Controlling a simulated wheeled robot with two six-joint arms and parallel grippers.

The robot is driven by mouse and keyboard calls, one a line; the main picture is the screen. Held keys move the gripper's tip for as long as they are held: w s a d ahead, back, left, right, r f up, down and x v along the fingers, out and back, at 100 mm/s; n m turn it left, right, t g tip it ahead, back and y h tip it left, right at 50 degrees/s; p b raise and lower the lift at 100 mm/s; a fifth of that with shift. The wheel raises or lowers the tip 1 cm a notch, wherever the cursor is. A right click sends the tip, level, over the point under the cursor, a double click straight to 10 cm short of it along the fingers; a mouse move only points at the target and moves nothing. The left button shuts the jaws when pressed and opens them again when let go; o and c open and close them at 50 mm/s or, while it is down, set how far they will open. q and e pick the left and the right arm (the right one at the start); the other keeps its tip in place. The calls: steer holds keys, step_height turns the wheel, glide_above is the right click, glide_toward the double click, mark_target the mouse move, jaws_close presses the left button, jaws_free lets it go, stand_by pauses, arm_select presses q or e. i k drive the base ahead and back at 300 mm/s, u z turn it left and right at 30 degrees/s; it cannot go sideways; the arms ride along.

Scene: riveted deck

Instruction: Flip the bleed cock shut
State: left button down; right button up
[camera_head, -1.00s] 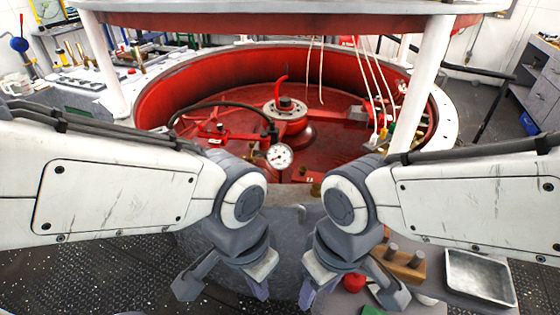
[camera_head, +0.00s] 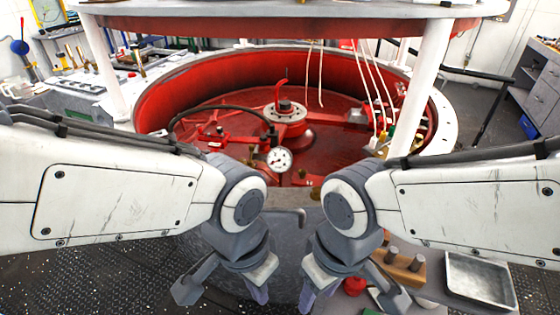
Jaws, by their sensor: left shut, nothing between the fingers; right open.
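A round red pit (camera_head: 230,75) holds red machinery and a white dial gauge (camera_head: 279,160). A red curved lever (camera_head: 281,92) stands on the round hub behind the gauge. Small brass fittings (camera_head: 316,193) show near the pit's front rim. I cannot tell which part is the bleed cock; the front of the pit is partly hidden by my arms. My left gripper (camera_head: 258,294) is shut and empty, pointing down in front of the pit. My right gripper (camera_head: 309,294) is open and empty beside it, also pointing down. Neither touches the machinery.
A red upper ring on white posts (camera_head: 418,85) overhangs the pit. White cords (camera_head: 375,90) hang at right. A metal tray (camera_head: 480,278) and a wooden block with pegs (camera_head: 402,268) lie at lower right. A cluttered bench (camera_head: 70,95) stands at left, grey drawers (camera_head: 545,95) at right.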

mark_target(251, 147)
steer(key=u, duration=2.35)
steer(key=i, duration=0.4)
steer(key=z, duration=2.65)
steer(key=i, duration=0.5)
